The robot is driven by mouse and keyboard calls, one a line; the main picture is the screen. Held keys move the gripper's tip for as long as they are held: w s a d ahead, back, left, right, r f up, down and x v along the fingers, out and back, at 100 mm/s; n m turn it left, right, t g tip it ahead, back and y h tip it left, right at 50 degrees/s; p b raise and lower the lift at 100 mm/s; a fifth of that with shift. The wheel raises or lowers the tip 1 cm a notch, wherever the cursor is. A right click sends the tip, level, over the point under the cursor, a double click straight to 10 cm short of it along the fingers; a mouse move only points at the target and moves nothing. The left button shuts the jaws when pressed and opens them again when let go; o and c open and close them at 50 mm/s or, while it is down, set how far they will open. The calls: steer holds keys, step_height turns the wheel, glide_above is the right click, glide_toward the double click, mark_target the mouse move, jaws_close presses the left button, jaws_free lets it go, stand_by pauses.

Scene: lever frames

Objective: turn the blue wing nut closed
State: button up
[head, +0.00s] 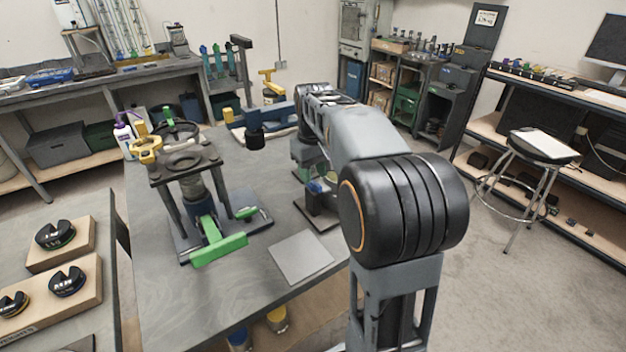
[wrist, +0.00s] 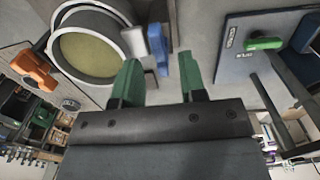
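The blue wing nut (wrist: 158,48) shows in the wrist view as an upright blue piece at the right rim of a round vessel (wrist: 62,62) with a yellowish inside. My gripper (wrist: 161,66) has two green-tipped fingers, spread apart. The wing nut lies between the fingertips in the picture, and I see a gap on both sides. I cannot tell how deep the fingers reach. An orange wing nut (wrist: 35,70) sits on the vessel's left side. In the head view my arm hides most of the gripper and vessel; a small blue part (head: 320,186) shows beside the arm.
A press with a green handle (head: 219,250) stands left of the vessel on the grey workbench (head: 160,290). A grey square plate (head: 300,257) lies near the front edge. A blue and yellow tool (head: 272,117) stands behind. A stool (head: 540,146) stands at the right.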

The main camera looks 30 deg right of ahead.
steer(key=shift+f, duration=0.95)
steer(key=shift+c, duration=0.2)
jaws_close()
